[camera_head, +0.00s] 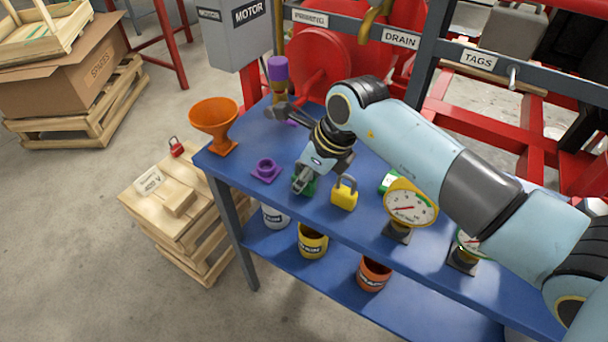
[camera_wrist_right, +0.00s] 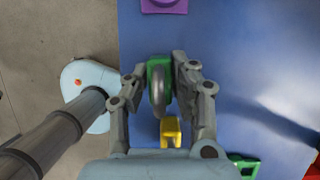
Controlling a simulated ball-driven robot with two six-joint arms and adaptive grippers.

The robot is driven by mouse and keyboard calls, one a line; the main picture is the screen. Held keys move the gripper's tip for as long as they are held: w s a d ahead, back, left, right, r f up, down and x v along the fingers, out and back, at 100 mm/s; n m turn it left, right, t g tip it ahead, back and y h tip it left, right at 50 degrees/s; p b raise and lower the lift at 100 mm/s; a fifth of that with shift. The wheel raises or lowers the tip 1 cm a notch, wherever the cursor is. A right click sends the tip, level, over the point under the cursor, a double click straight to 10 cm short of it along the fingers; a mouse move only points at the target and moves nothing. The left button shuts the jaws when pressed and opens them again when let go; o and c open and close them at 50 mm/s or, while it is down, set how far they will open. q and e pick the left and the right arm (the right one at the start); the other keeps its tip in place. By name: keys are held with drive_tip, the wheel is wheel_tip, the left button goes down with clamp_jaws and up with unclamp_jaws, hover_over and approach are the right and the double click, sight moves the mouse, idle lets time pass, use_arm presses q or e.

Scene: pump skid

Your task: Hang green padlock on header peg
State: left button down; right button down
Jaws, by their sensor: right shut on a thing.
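My right gripper (camera_head: 300,184) is shut on the green padlock (camera_head: 309,188), low over the front part of the blue bench. In the right wrist view the green padlock (camera_wrist_right: 158,64) sits between the fingertips of the right gripper (camera_wrist_right: 160,74), with its grey shackle pointing towards the camera. The gripper covers much of it in the head view. A metal peg (camera_head: 513,76) sticks out of the grey header rail (camera_head: 545,86), just right of the TAGS label. The peg is bare and well apart from the gripper. My left gripper is not in view.
A yellow padlock (camera_head: 344,195) stands close right of the gripper. A purple flanged part (camera_head: 265,170) and orange funnel (camera_head: 214,120) are to the left. A gauge (camera_head: 410,205) and a green-and-white object (camera_head: 388,181) are to the right. Red pump framing (camera_head: 465,117) stands behind the bench.

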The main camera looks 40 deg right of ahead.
drive_tip(key=shift+f, duration=0.2)
drive_tip(key=c, duration=1.1)
unclamp_jaws()
drive_tip(key=b+v, duration=0.1)
drive_tip(key=v, duration=1)
drive_tip(key=shift+s+f, duration=0.15)
